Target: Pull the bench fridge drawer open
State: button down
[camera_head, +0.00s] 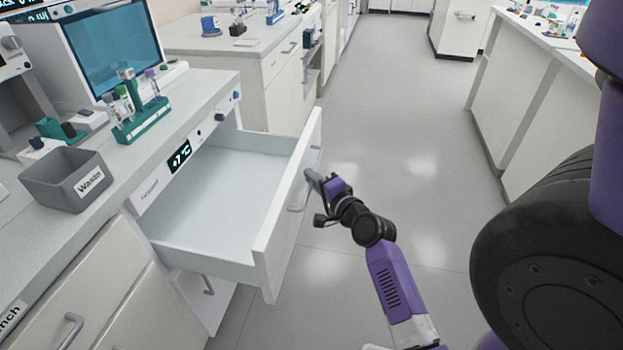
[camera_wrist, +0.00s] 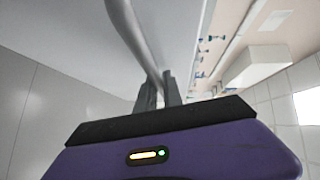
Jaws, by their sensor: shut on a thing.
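The bench fridge drawer (camera_head: 215,205) is pulled well out from the bench, and its white inside looks empty. Its front panel (camera_head: 272,250) stands out over the aisle. My gripper (camera_head: 315,180) is at the outer side of that panel, shut on the drawer's bar handle (camera_head: 298,196). In the wrist view the handle (camera_wrist: 138,35) runs down between the two dark fingers (camera_wrist: 160,90). The fridge's display (camera_head: 180,155) shows a lit reading on the strip above the drawer.
A grey waste bin (camera_head: 65,190) and a green tube rack (camera_head: 140,122) with several tubes stand on the bench top above the drawer. Another bench (camera_head: 530,90) stands on the right. The grey aisle floor (camera_head: 390,110) between is clear.

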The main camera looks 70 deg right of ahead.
jog(key=c, duration=1.8)
grip_release()
jog(key=shift+o, duration=0.2)
jog(key=v, duration=0.7)
jog(key=shift+s+a, duration=0.25)
jog(key=shift+a, duration=0.05)
